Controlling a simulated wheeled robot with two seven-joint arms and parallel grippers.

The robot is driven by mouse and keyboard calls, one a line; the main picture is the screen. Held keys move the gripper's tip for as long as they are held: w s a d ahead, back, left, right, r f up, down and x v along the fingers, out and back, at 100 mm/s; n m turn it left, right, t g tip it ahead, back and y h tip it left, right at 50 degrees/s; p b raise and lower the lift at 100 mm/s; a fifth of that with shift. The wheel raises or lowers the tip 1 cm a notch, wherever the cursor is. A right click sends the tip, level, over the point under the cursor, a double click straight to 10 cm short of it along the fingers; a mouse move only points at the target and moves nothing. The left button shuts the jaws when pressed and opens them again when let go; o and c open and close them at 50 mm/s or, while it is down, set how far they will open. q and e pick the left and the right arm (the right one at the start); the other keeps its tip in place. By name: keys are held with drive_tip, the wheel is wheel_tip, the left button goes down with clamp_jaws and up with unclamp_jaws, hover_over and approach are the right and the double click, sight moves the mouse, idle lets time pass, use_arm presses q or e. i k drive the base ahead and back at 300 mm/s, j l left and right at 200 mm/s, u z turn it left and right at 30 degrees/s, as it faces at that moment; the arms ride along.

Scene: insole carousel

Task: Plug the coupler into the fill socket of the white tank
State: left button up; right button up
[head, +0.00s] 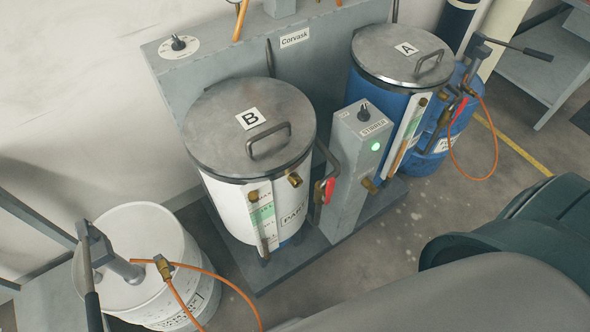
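The white tank (228,205) has a grey lid marked B and stands on a grey base plate. A brass socket (295,180) sticks out of its upper front right side, with nothing plugged into it; it looks like the fill socket. A brass fitting (163,268), which looks like the coupler, sits at the spout of the hand pump (122,266) on the white drum at lower left. An orange hose (212,275) runs by it and drops out of the picture at the bottom. Neither of my grippers is in view.
A blue tank (375,105) with lid A stands behind right, beside a blue drum with its own pump and orange hose (494,150). A grey control post (352,165) with a green light stands between the tanks. A dark green rounded object (545,220) is at right.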

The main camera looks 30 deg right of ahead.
sight(167, 275)
drive_tip(key=z, duration=0.45)
drive_tip(key=u, duration=1.2)
